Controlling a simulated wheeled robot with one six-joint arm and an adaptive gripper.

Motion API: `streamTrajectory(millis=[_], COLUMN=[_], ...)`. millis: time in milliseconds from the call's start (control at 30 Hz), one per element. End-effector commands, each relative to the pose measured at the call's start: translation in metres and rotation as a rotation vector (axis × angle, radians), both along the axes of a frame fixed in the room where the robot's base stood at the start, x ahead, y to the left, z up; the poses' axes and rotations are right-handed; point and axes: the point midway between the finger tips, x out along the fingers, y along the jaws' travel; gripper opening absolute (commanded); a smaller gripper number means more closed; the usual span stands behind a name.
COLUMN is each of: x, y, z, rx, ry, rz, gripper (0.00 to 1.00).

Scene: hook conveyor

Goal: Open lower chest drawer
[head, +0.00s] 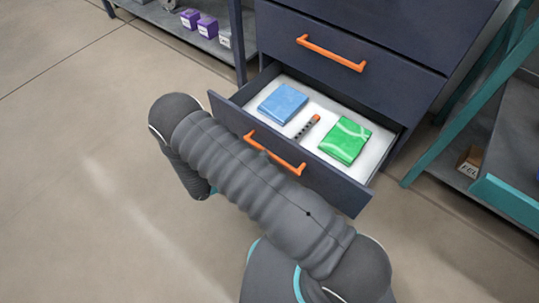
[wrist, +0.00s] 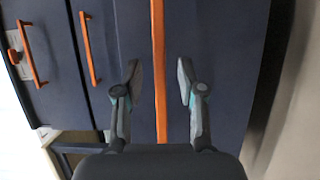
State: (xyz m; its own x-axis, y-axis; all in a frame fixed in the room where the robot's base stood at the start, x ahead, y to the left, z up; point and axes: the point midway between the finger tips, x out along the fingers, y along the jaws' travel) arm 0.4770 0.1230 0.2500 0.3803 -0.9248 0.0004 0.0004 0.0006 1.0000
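The lower chest drawer (head: 337,193) stands pulled out from the dark blue chest (head: 385,80) in the head view. Its orange handle (head: 284,158) is partly covered by my arm. In the wrist view an orange handle (wrist: 158,30) runs up the middle, between the fingers of my gripper (wrist: 159,80). The fingers are open, one on each side, with a visible gap to the bar. My gripper is hidden behind my arm in the head view. Inside the drawer lie a blue packet (head: 282,104), a green packet (head: 345,140) and a small dark stick with an orange end (head: 307,128).
The drawer above is shut, with its own orange handle (head: 331,53). A shelf with purple boxes (head: 207,26) stands at the back left. A teal-framed rack (head: 470,95) with a brown box (head: 470,161) stands at right. The floor (head: 75,180) at left is clear.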

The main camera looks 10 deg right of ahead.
Motion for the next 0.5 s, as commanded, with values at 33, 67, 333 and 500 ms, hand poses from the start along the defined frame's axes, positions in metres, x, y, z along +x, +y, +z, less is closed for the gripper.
streamTrajectory(millis=[33,67,333,500], x=[-0.004,-0.006,-0.024,-0.03], y=[0.011,0.017,0.059,0.072], z=[0.0,0.0,-0.001,0.0], rx=[0.002,0.002,0.001,0.0], ry=[-0.001,-0.001,-0.001,0.0], rz=[0.004,0.005,0.003,0.001], gripper=[0.4,0.4,0.4,0.4])
